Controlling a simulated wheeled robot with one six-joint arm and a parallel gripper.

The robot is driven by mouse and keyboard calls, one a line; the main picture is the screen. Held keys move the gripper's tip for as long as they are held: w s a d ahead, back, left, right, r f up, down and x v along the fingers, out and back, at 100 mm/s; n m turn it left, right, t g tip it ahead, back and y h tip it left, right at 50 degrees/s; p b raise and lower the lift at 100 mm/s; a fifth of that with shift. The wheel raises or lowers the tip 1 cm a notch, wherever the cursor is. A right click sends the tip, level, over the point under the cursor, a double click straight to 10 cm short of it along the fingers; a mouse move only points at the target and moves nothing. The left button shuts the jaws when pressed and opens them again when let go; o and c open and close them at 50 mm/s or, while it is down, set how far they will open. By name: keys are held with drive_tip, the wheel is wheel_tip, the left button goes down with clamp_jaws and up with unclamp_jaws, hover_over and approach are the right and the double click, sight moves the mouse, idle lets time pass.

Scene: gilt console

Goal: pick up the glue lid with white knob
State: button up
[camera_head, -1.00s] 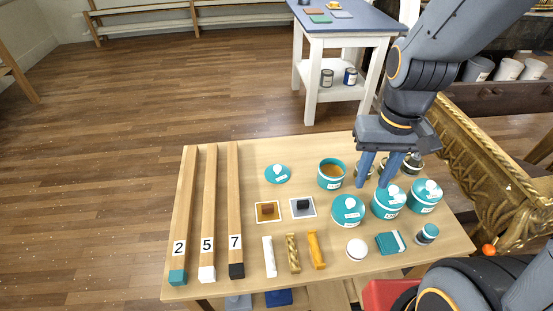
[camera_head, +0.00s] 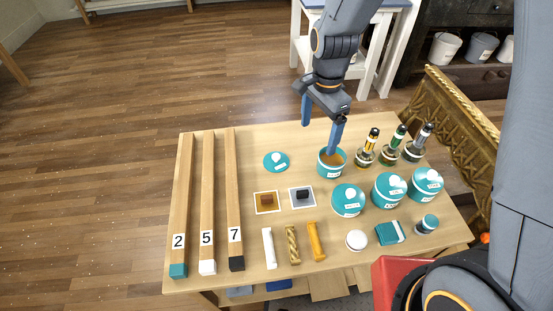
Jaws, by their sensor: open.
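A flat teal lid with a white knob (camera_head: 276,163) lies on the table, left of an open teal pot (camera_head: 331,172) holding amber glue. My gripper (camera_head: 318,138) is open and empty, pointing down, up and to the right of the lid. Its right finger overlaps the open pot's rim in the picture; I cannot tell whether it is above, behind or inside the pot. The left finger is over the table's far side, apart from the lid.
Three closed teal pots (camera_head: 348,202) with white knobs stand to the right. Three knobbed bottles (camera_head: 389,152) stand behind them. Long numbered wooden bars (camera_head: 208,200) lie left of the lid. Two small tiles (camera_head: 267,202) lie in front of it.

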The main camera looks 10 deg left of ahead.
sight(277, 156)
drive_tip(key=w+a+f+m, duration=0.1)
drive_tip(key=a+f+m, duration=0.1)
drive_tip(key=a, duration=0.1)
drive_tip(key=w+a+f+m, duration=0.1)
drive_tip(key=a+f+m, duration=0.1)
drive_tip(key=a, duration=0.2)
drive_tip(key=w+a+f+m, duration=0.1)
drive_tip(key=a+f+m, duration=0.1)
drive_tip(key=a, duration=0.1)
drive_tip(key=shift+a+f+p, duration=0.2)
drive_tip(key=shift+f+p, duration=0.15)
drive_tip(key=shift+p, duration=0.05)
drive_tip(key=shift+a+f, duration=0.25)
drive_tip(key=shift+a, duration=0.05)
drive_tip(key=shift+m, duration=0.3)
drive_tip(key=shift+a+f+p, duration=0.15)
drive_tip(key=shift+f+p, duration=0.4)
drive_tip(key=shift+f, duration=1.4)
drive_tip(key=shift+a+f+p, duration=0.1)
drive_tip(key=shift+f+p, duration=0.45)
drive_tip(key=shift+f, duration=1.4)
drive_tip(key=c, duration=1.1)
